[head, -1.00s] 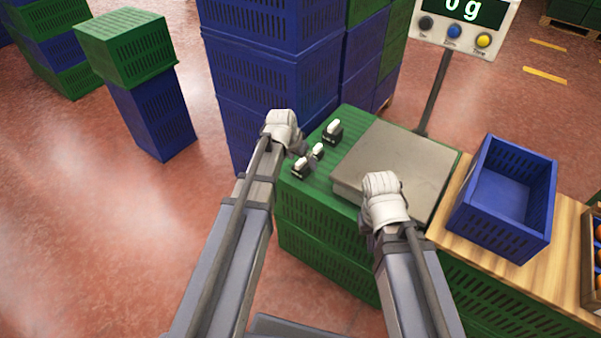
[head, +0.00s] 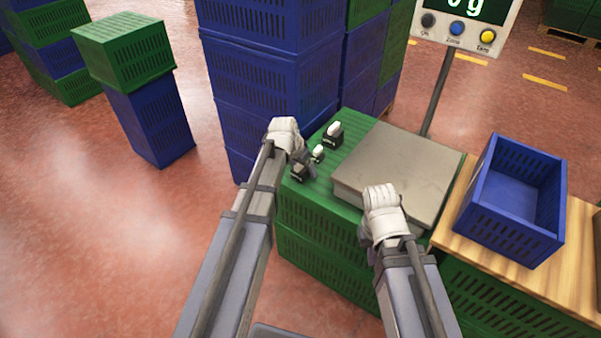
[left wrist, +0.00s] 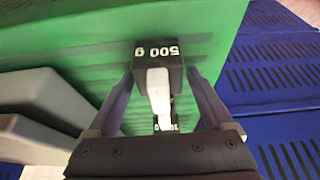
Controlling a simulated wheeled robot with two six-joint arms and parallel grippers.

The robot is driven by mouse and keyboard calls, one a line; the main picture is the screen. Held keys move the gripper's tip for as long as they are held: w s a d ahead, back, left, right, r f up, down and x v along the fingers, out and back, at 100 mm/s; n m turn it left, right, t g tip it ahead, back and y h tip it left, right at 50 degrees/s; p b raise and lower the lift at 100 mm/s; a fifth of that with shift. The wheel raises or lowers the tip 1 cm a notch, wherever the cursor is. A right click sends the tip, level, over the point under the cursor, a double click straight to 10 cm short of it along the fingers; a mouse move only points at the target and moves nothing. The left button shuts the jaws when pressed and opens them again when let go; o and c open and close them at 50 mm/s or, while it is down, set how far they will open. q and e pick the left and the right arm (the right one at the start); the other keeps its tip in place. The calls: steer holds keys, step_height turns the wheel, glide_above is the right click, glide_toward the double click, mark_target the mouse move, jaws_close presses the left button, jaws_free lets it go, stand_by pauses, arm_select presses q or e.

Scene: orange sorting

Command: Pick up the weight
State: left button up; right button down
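Three dark weights with white handles stand in a row on the green crate top: a back weight (head: 333,134), a small middle weight (head: 318,153) and a near weight (head: 298,173), partly covered by my left gripper (head: 305,163). In the left wrist view, a weight marked 500 g (left wrist: 158,52) lies between the two spread fingers of my left gripper (left wrist: 160,78). A smaller weight (left wrist: 165,126) shows beyond its handle, partly hidden by the gripper body. My right gripper (head: 365,238) is beside the scale's near edge; its fingers are mostly hidden.
The scale plate (head: 400,170) sits right of the weights, with its display (head: 465,20) on a post behind. An empty blue crate (head: 510,205) stands on the wooden table (head: 480,250). Tall blue crates (head: 265,80) rise close behind my left gripper.

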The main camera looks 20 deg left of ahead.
arm_select(q)
jaws_close()
stand_by(0.5)
